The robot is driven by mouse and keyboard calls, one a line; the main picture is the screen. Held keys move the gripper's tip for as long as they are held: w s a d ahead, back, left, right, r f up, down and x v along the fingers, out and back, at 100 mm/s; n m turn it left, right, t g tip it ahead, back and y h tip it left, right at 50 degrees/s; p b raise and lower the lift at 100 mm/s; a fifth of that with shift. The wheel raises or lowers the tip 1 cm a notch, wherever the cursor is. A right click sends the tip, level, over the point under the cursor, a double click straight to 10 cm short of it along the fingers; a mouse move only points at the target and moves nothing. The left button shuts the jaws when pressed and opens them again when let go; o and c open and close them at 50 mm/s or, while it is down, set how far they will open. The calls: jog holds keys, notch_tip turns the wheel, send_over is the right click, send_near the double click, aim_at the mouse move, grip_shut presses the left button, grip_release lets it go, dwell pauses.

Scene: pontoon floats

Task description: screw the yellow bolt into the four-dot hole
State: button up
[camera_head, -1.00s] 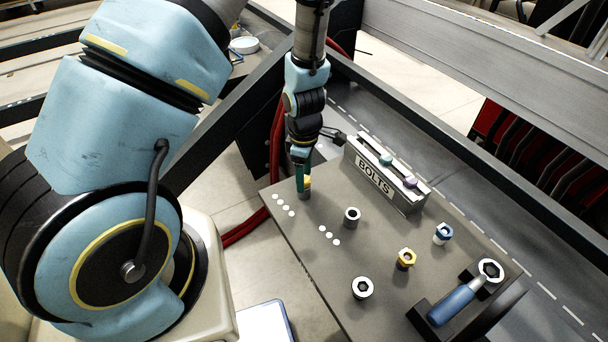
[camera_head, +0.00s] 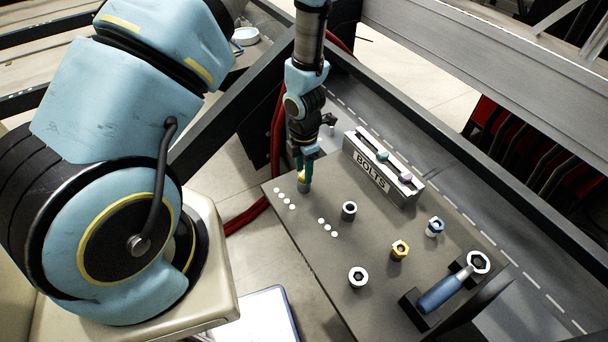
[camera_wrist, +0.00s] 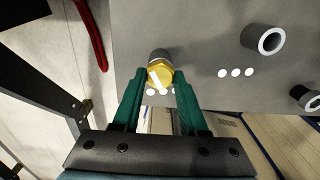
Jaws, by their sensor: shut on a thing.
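The yellow bolt (camera_wrist: 160,75) is between the fingertips of my gripper (camera_wrist: 163,74) in the wrist view, and my gripper is shut on it. A grey round collar (camera_wrist: 157,56) shows just behind the bolt, beside a row of white dots, partly hidden by the fingers. In the head view my gripper (camera_head: 304,178) points down at this collar, next to the four-dot row (camera_head: 285,199) at the board's left corner. The bolt looks upright and at the collar's mouth; how deep it sits cannot be told.
A three-dot row (camera_head: 327,227) marks an empty collar (camera_head: 349,211). Another empty collar (camera_head: 358,277) stands nearer. A second yellow hex piece (camera_head: 400,251) and a blue one (camera_head: 435,227) stand to the right. The BOLTS rack (camera_head: 371,177) is behind; a blue-handled tool (camera_head: 444,292) lies at right.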

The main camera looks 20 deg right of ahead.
grip_shut()
jog(key=m+b, duration=0.1)
jog(key=m, duration=0.2)
jog(key=shift+f, duration=0.15)
jog(key=m, duration=0.4)
jog(key=shift+m+b, duration=0.3)
jog(key=shift+m, duration=0.1)
jog(key=m, duration=0.4)
jog(key=m+b, duration=0.1)
jog(key=m, duration=1.1)
jog(key=shift+b, duration=0.35)
